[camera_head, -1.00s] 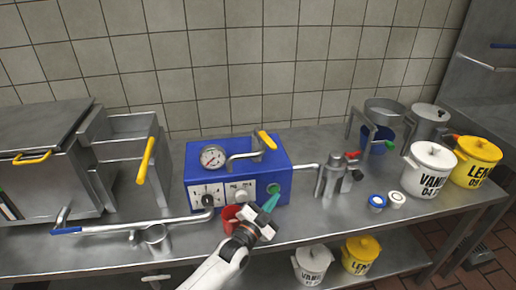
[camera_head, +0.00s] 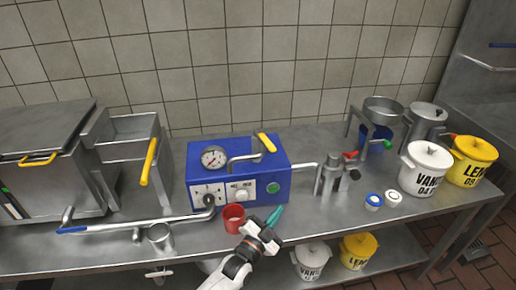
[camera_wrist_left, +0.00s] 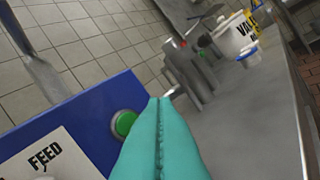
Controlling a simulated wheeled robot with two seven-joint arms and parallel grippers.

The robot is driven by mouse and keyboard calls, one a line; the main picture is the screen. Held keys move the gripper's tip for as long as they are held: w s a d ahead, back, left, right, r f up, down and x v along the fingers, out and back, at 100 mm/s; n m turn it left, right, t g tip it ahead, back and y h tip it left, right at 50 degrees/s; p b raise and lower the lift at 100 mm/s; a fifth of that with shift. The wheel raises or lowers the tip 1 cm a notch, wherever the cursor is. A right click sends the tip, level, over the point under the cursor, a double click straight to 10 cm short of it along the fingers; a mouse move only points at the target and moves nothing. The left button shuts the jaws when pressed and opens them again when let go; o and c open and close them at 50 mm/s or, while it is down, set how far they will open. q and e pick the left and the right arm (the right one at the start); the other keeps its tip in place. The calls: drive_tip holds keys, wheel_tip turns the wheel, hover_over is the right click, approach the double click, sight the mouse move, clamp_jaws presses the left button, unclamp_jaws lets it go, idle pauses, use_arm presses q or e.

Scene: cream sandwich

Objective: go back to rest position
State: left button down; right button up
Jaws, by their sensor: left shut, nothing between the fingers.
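My left gripper (camera_head: 276,215) has teal fingers, shut together with nothing between them. In the head view it is in front of the blue machine (camera_head: 237,187), near its lower right corner and apart from it. In the left wrist view the closed fingers (camera_wrist_left: 160,135) point toward the machine's right side, beside the green button (camera_wrist_left: 125,123). That button also shows on the machine front in the head view (camera_head: 273,187). A red cup (camera_head: 233,218) stands on the table just left of the gripper. My right gripper is not in view.
The steel table (camera_head: 330,215) is bare right of my gripper. A steel nozzle fitting (camera_head: 331,180), a white vanilla bucket (camera_head: 424,172) and a yellow lemon bucket (camera_head: 471,165) stand farther right. More buckets (camera_head: 358,252) sit on the lower shelf.

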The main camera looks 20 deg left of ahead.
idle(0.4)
use_arm(q)
drive_tip(key=s+f+n+g+y, duration=0.1)
drive_tip(key=s+f+n+g, duration=0.35)
drive_tip(key=s+g, duration=0.7)
drive_tip(key=s+a+r+n+g+y, duration=0.1)
drive_tip(key=s+a+n+g, duration=0.1)
drive_tip(key=s, duration=0.8)
drive_tip(key=s+a+n+g+y, duration=0.1)
drive_tip(key=s+a+g+y, duration=0.1)
drive_tip(key=s, duration=0.7)
wheel_tip(320, 180, down, 26)
drive_tip(key=s+g, duration=0.2)
drive_tip(key=s+a+f, duration=0.2)
drive_tip(key=s+f, duration=1.4)
drive_tip(key=shift+a+g, duration=0.2)
drive_tip(key=shift+g, duration=0.15)
drive_tip(key=shift+s+f, duration=0.1)
